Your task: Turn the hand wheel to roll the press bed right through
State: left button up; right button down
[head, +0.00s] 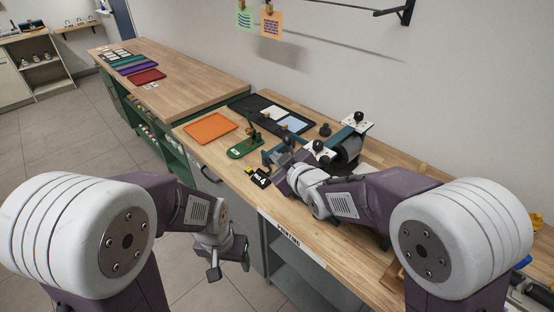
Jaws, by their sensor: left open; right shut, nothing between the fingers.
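The press (347,148) stands on the wooden bench, with a dark roller in a teal frame and black knobs on top. My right arm reaches across its front and hides much of it. My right gripper (277,178) is shut and empty at the press's left front side. I cannot make out the hand wheel clearly, nor whether the gripper touches it; the arm and gripper cover that area. Little of the press bed can be told apart behind my arm. My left gripper (229,266) is open and empty, hanging low in front of the bench, away from the press.
An orange tray (210,127), a green stand (246,146) and a black tray with pale sheets (262,104) lie left of the press. Another wooden bench (187,85) stands beyond. Floor is clear at left.

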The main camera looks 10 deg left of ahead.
jog(key=w+f, duration=0.1)
jog(key=w+a+f, duration=0.1)
jog(key=w+f, duration=0.1)
jog(key=f, duration=0.1)
jog(key=shift+w+a+f, duration=0.1)
jog(key=shift+w+a, duration=0.15)
jog(key=shift+w, duration=0.15)
jog(key=shift+a, duration=0.1)
jog(key=shift+p, duration=0.35)
